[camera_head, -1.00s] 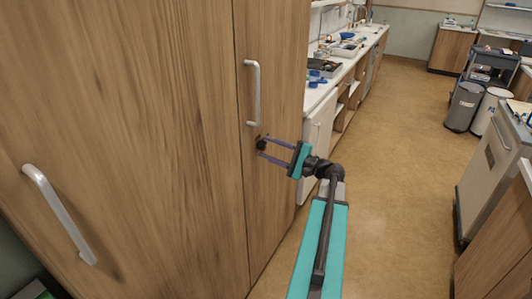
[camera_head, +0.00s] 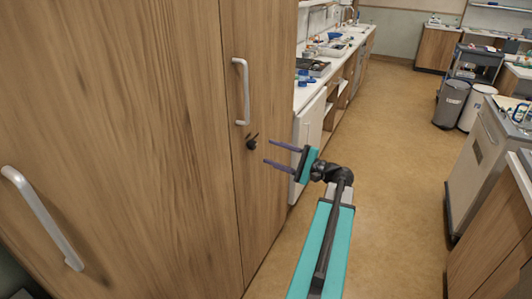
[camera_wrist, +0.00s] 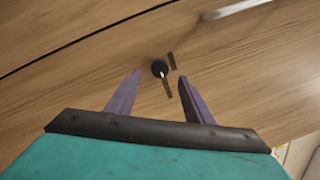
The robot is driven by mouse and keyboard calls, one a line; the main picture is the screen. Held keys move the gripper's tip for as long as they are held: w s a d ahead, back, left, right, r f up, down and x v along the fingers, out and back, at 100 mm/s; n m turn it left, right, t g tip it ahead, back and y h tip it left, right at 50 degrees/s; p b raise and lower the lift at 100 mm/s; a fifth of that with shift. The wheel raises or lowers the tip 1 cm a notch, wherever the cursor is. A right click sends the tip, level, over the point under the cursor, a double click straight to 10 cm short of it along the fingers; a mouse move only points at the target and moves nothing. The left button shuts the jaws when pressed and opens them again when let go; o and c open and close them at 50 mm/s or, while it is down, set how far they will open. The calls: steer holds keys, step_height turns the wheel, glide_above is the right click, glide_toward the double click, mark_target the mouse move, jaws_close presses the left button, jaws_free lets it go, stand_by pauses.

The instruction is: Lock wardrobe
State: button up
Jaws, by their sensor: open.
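The wooden wardrobe (camera_head: 120,130) fills the left of the head view, with its doors flush and a narrow seam between them. A small black lock knob with a key-like piece (camera_head: 252,142) sits on the right door below its handle. In the wrist view the black lock (camera_wrist: 160,68) shows ahead of my fingertips, between their lines. My gripper (camera_head: 267,153) is open and empty, its two purple fingers pointing at the door. The fingertips are a little right of the lock and apart from it.
Metal bar handles sit on the right door (camera_head: 241,92) and left door (camera_head: 42,218). A counter (camera_head: 325,65) with trays and small items runs behind the wardrobe. The floor (camera_head: 400,140) to the right is clear, with bins (camera_head: 450,103) and a cabinet (camera_head: 480,160) beyond.

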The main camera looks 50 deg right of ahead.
steer(key=b+v, duration=0.1)
steer(key=v, duration=0.7)
stand_by(0.5)
